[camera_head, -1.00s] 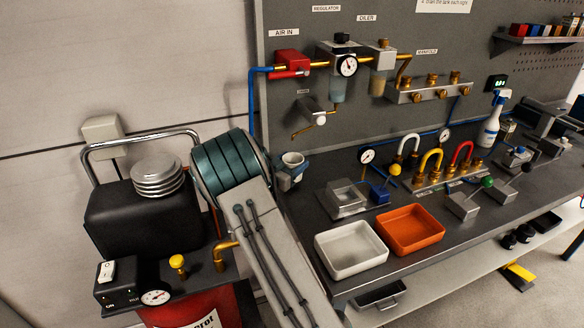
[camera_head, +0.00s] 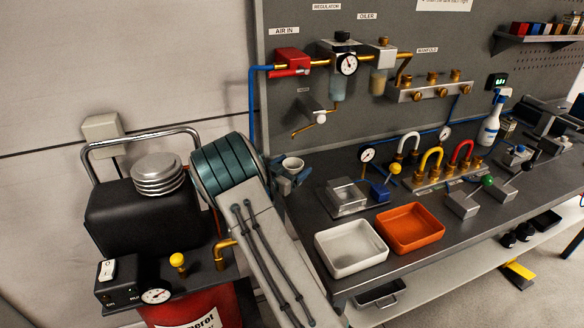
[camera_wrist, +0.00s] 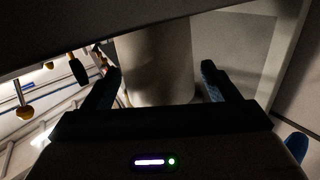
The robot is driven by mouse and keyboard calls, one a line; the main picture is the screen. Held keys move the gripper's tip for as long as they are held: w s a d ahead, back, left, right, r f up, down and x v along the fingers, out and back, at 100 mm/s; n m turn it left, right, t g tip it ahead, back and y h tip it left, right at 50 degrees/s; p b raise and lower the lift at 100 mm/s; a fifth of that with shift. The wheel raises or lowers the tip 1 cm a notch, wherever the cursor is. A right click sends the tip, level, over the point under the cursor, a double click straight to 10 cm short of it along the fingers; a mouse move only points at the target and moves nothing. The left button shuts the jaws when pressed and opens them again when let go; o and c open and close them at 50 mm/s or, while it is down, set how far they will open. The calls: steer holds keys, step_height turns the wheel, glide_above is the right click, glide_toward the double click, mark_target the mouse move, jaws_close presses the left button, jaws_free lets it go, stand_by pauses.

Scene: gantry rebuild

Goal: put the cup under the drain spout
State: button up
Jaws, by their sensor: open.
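The pale cup (camera_head: 292,163) stands at the left end of the bench, its rim showing just beyond my arm. In the wrist view the cup (camera_wrist: 155,60) fills the space between the two fingers. My gripper (camera_wrist: 160,72) is open around it, with a visible gap at the right finger. In the head view my gripper (camera_head: 290,174) is mostly hidden behind my arm. The brass drain spout (camera_head: 303,130) comes off the grey drain valve (camera_head: 312,110) on the panel, above and slightly right of the cup. The cup's base is hidden in the head view.
A blue hose (camera_head: 252,110) runs down the panel's left edge.

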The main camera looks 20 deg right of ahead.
steer(key=s+a+r+n+t+y, duration=0.25)
steer(key=a+r+y, duration=0.35)
steer(key=a+y, duration=0.35)
steer(key=s+a+r+n+g+y, duration=0.1)
steer(key=s+a+n+y, duration=0.1)
steer(key=s, duration=0.5)
steer(key=s+a+r+n+g+y, duration=0.2)
steer(key=s+a+n+y, duration=0.1)
steer(key=s, duration=0.4)
steer(key=s+a+r+n+g+y, duration=0.1)
steer(key=s+a+r+n+y, duration=0.1)
steer(key=s, duration=0.4)
steer(key=shift+s+a+n+g+y, duration=0.25)
steer(key=shift+s+a+n+g, duration=0.1)
steer(key=shift+s+a+n, duration=0.15)
steer(key=s+d+n+g+h, duration=0.1)
steer(key=s+g, duration=0.1)
steer(key=s, duration=0.6)
steer(key=s+d+f+g, duration=0.1)
steer(key=s+d+g, duration=0.1)
steer(key=s, duration=0.6)
steer(key=shift+d+f+n+h, duration=0.15)
steer(key=shift+d+n+h, duration=0.15)
steer(key=shift+n+h, duration=0.1)
